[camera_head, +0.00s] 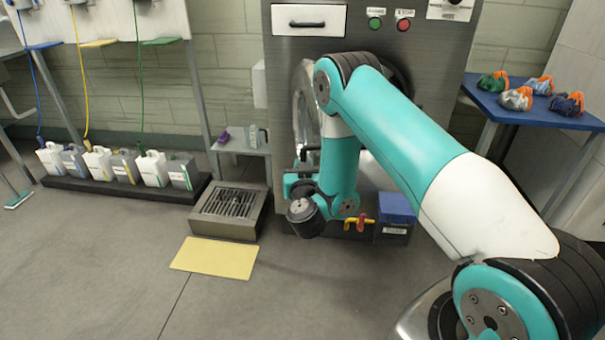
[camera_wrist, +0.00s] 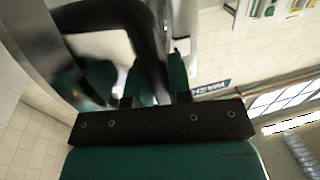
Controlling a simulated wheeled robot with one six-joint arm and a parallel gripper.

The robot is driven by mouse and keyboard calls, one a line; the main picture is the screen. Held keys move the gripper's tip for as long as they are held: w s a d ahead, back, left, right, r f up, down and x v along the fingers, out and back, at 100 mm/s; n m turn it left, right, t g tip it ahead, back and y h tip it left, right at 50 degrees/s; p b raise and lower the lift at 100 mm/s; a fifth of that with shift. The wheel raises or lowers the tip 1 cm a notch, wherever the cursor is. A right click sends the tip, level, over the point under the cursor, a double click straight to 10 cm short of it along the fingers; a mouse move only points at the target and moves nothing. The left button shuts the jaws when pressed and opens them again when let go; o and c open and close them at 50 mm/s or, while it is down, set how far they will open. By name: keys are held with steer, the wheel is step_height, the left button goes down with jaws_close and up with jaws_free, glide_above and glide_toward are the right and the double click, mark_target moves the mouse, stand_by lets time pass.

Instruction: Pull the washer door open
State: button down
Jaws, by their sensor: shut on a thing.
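The steel washer (camera_head: 430,60) stands at the back centre, largely behind my arm. Its round glass door (camera_head: 303,100) shows at a steep angle left of my arm and appears swung out from the front. Part of a dark opening shows to the right behind my arm. In the wrist view, a thick black curved handle (camera_wrist: 110,15) runs between the teal fingers of my gripper (camera_wrist: 157,80), which is shut on it. In the head view my gripper is low by the door, and its fingertips are mostly hidden.
A drain box (camera_head: 230,207) and a yellow mat (camera_head: 214,257) lie on the floor to the left. A small side table (camera_head: 240,147) stands left of the washer. A blue table (camera_head: 545,112) with several bundled bags is at right. Red and yellow valves (camera_head: 360,221) sit low in front.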

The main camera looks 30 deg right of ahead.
steer(key=shift+w+a, duration=0.1)
steer(key=shift+a, duration=0.3)
steer(key=shift+f, duration=0.1)
steer(key=c, duration=1.1)
jaws_free()
steer(key=shift+a, duration=0.1)
